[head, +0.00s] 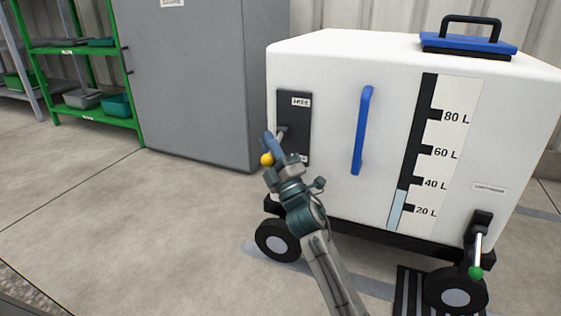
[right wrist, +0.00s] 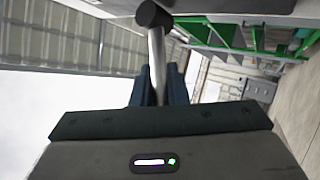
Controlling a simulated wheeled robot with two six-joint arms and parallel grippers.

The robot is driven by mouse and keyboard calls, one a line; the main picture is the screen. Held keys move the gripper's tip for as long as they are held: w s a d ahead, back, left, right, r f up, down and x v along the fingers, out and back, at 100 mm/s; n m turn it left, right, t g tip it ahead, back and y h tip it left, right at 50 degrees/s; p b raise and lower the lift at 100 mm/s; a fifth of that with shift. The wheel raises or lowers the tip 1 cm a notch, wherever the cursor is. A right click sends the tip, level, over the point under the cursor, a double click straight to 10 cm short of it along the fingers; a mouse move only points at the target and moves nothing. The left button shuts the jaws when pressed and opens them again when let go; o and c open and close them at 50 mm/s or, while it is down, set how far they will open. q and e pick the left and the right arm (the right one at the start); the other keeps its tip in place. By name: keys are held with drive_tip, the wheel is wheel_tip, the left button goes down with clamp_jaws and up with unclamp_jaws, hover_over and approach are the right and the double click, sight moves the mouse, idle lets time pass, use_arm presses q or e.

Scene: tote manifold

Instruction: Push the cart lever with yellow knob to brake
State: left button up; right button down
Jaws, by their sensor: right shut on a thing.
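The cart (head: 330,75) is a white tank on a dark wheeled base. A black plate (head: 297,112) on the left of its front carries the lever with the yellow knob (head: 267,160). The plate has a small white label near its top, too small to read surely, and its lower part is partly behind my gripper. My right gripper (head: 273,146) is shut on this lever, with the knob showing beside its fingers. In the right wrist view the lever's silver rod (right wrist: 156,58) runs between the blue fingers to a dark round hub (right wrist: 152,15). My left gripper is not in view.
A second lever with a green knob (head: 475,273) is at the cart's lower right. A blue handle (head: 362,130) stands upright on the front, beside a litre scale (head: 447,150). A grey cabinet (head: 190,80) and green shelves (head: 75,50) are behind left. The floor at left is clear.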

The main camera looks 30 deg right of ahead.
drive_tip(key=n+y, duration=0.1)
drive_tip(key=f+n+y, duration=0.1)
drive_tip(key=n, duration=0.1)
drive_tip(key=n+y+p, duration=0.1)
drive_tip(key=y, duration=0.1)
drive_tip(key=shift+w+f+n, duration=0.1)
drive_tip(key=shift+f+n, duration=0.15)
drive_tip(key=shift+n, duration=0.15)
drive_tip(key=shift+f+n+y, duration=0.2)
drive_tip(key=shift+n+y, duration=0.4)
drive_tip(key=shift+y, duration=0.2)
drive_tip(key=c, duration=1.6)
unclamp_jaws()
drive_tip(key=shift+a, duration=0.1)
drive_tip(key=shift+o, duration=0.8)
drive_tip(key=shift+w+a, duration=0.1)
drive_tip(key=shift+a, duration=0.1)
drive_tip(key=shift+r, duration=0.1)
drive_tip(key=shift+d, duration=0.2)
